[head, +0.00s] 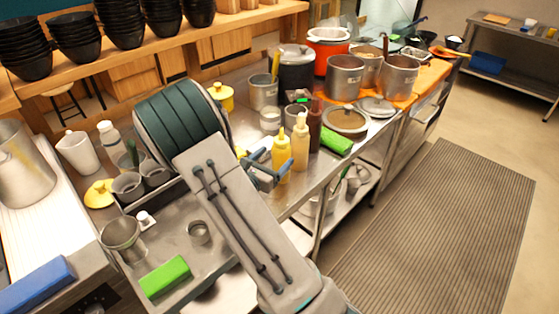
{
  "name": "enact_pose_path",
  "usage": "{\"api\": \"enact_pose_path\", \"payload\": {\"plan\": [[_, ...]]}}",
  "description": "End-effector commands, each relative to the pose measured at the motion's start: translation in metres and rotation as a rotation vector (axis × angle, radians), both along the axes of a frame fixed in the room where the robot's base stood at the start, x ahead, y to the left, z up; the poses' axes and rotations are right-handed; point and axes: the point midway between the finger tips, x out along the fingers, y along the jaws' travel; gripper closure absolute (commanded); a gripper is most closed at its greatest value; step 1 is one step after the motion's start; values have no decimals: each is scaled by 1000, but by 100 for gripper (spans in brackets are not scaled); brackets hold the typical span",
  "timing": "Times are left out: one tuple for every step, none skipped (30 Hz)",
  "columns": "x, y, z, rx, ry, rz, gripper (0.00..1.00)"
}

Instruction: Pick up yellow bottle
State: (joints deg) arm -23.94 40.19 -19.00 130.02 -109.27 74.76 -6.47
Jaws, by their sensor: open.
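The yellow bottle (281,157) stands upright on the steel counter, near its front edge, in the middle of the head view. My gripper (267,172) is open, just left of the bottle and close to its lower part. My arm comes in from the bottom and hides part of the gripper and the counter. I cannot tell whether the fingers touch the bottle or sit around it.
A paler squeeze bottle (300,143) and a dark red bottle (315,127) stand close on the right. A green roll (336,141) lies beyond them. Steel pots (345,77) stand farther back. The floor mat (440,225) on the right is clear.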

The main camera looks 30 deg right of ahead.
Motion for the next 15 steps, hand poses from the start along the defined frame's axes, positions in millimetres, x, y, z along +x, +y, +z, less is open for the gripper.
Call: {"api": "enact_pose_path", "payload": {"plan": [[1,-3,1,0,0,-2,23],[2,-6,1,-1,0,-3,23],[3,-11,1,-1,0,-5,23],[4,-15,1,-1,2,-6,23],[5,-19,1,-2,3,-6,23],[7,-26,2,0,2,-7,23],[9,-30,2,0,2,-8,23],[11,-35,2,-1,2,-7,23],[14,-40,1,-1,2,-7,23],[15,-43,1,-1,1,-7,23],[17,-45,1,-1,1,-6,23],[19,-48,0,0,0,-5,23],[20,-49,0,1,1,-5,23],[21,-51,0,1,1,-5,23],[21,-51,0,1,1,-5,23]]}}
